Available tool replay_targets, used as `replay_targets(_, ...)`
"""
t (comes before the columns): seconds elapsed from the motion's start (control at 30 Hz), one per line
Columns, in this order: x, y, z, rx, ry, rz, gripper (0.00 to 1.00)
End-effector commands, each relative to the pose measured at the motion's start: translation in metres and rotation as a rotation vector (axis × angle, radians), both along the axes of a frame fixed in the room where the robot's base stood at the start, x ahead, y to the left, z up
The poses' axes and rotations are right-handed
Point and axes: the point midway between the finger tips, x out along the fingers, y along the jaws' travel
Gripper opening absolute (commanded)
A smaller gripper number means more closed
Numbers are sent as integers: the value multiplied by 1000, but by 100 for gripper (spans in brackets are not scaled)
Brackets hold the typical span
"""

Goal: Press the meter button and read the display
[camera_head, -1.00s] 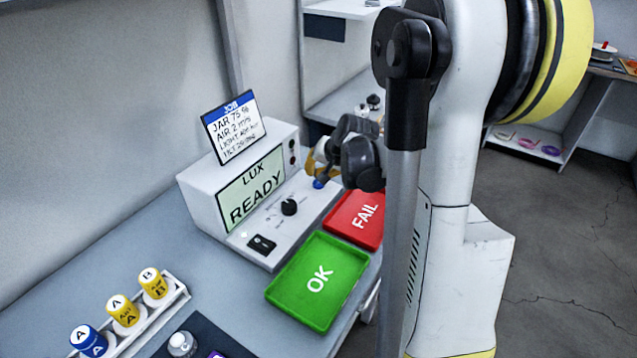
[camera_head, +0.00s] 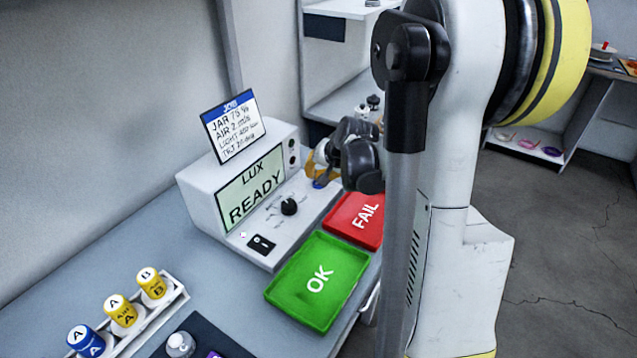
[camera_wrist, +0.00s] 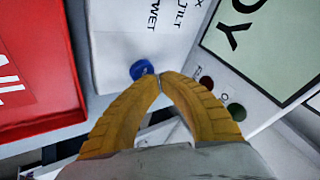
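The meter (camera_head: 205,190) is a white box with a sloped front panel on the bench. Its pale green display (camera_head: 251,188) reads LUX READY. A blue round button (camera_wrist: 142,69) on the white panel, near the lettering TILT and WET, shows in the wrist view. In the head view it is mostly hidden by my gripper (camera_head: 319,177). My yellow fingers are shut with their tips together, and nothing shows between them. In the wrist view the tips (camera_wrist: 160,79) are just right of the button; I cannot tell whether they touch it.
A job card (camera_head: 233,126) stands on the meter. A black knob (camera_head: 289,207) and black switch (camera_head: 261,245) are on its panel. Red FAIL (camera_head: 343,228) and green OK (camera_head: 290,287) trays lie in front. A rack (camera_head: 181,291) holds blue and yellow canisters.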

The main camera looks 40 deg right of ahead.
Motion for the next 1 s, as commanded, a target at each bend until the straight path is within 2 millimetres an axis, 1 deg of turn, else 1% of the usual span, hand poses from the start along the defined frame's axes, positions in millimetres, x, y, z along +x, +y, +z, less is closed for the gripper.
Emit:
replay_targets(0.73, 0, 0, -9, 0, 0, 0, 0)
replay_targets(1.0, 0, 0, -9, 0, 0, 0, 0)
